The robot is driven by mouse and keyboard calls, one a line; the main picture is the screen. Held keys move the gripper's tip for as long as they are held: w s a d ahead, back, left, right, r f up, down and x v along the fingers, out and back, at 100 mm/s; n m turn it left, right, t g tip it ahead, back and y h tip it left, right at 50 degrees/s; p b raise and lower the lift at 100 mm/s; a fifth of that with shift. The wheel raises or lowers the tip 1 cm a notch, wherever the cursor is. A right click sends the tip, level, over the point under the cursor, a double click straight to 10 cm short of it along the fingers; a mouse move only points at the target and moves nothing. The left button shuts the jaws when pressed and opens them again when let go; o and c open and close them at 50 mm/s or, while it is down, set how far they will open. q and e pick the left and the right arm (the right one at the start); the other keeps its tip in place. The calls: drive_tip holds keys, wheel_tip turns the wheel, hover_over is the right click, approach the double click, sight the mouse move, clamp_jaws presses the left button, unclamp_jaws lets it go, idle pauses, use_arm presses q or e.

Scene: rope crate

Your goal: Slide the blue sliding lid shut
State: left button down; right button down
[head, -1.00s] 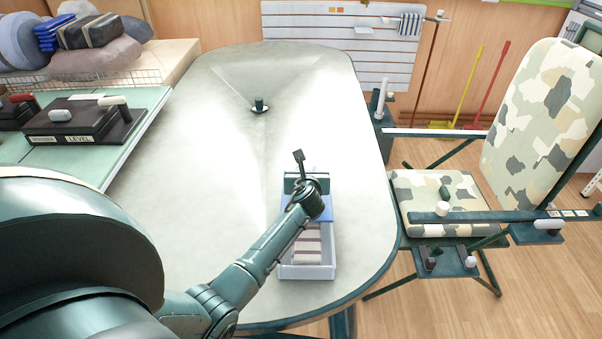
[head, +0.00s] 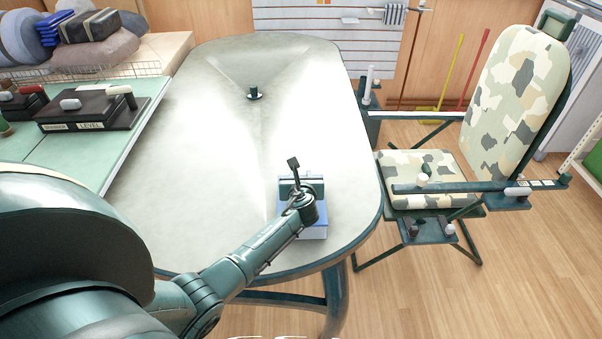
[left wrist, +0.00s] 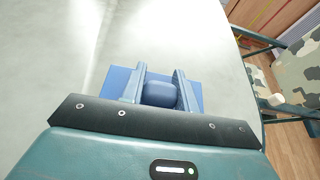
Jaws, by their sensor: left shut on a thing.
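The blue sliding lid (head: 321,214) lies over the top of a small pale crate (head: 314,233) on the table. The lid reaches the crate's near end, and no contents show. In the left wrist view, the lid (left wrist: 118,77) shows as a flat blue panel with a rounded blue handle (left wrist: 159,95). My left gripper (left wrist: 160,82) has one finger on each side of this handle and is shut on it. In the head view my left gripper (head: 306,208) is over the lid and hides part of it. My right gripper is not in view.
The pale table (head: 215,130) is mostly clear around the crate. A small dark green fitting (head: 254,93) stands further back. A camouflage chair (head: 425,165) stands right of the table. A green bench with a black level case (head: 92,108) is at the left.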

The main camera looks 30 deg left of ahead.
use_arm(q)
drive_tip(key=shift+s+f, duration=0.1)
drive_tip(key=c, duration=1)
unclamp_jaws()
drive_tip(key=shift+d, duration=0.1)
drive_tip(key=shift+c, duration=0.2)
drive_tip(key=p+v, duration=0.2)
drive_tip(key=v, duration=1.1)
drive_tip(key=shift+s, duration=0.15)
